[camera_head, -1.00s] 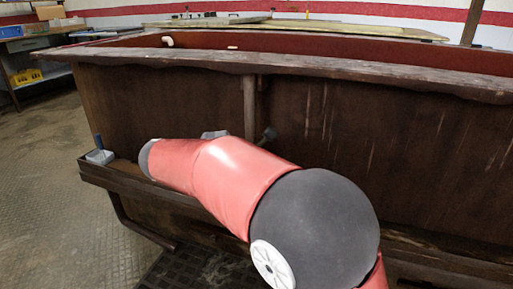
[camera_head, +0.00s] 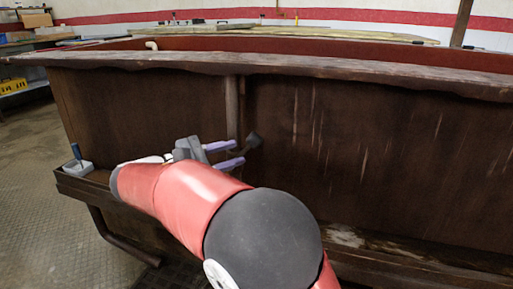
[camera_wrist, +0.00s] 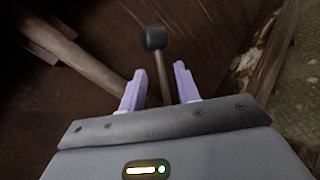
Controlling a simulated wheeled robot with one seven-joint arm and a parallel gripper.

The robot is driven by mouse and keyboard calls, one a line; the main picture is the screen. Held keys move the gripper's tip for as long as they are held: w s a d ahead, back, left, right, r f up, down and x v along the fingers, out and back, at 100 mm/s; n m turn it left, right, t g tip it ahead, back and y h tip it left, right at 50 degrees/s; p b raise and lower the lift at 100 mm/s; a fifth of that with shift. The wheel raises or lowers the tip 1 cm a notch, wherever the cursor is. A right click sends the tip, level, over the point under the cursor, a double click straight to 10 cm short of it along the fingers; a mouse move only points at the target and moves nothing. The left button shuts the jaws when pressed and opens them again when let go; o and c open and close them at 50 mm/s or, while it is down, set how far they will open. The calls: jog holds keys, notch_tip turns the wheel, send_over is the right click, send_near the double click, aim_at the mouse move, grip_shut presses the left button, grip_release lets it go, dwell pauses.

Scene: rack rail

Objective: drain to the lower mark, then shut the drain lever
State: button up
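The lever has a dark block-shaped knob (camera_head: 253,139) on a thin shaft and sticks out beside a vertical pipe on the front wall of the tank (camera_head: 360,130). In the wrist view the knob (camera_wrist: 153,38) lies beyond my fingertips, and the lever shaft (camera_wrist: 163,75) shows between the fingers. My gripper (camera_head: 240,152) is open, its two purple fingers pointing at the lever; it also shows open in the wrist view (camera_wrist: 159,70). I cannot tell whether either finger touches the shaft. No liquid level and no lower mark can be made out.
A dark ledge (camera_head: 88,190) runs along the tank's foot, with a small pale box (camera_head: 78,168) holding a blue-handled item at its left end. The tank's thick rim (camera_head: 330,66) overhangs the wall. Open floor (camera_head: 35,200) lies to the left.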

aim_at(243, 151)
jog(key=x, duration=0.6)
jog(key=shift+b, duration=0.35)
jog(key=shift+c, duration=0.2)
grip_shut()
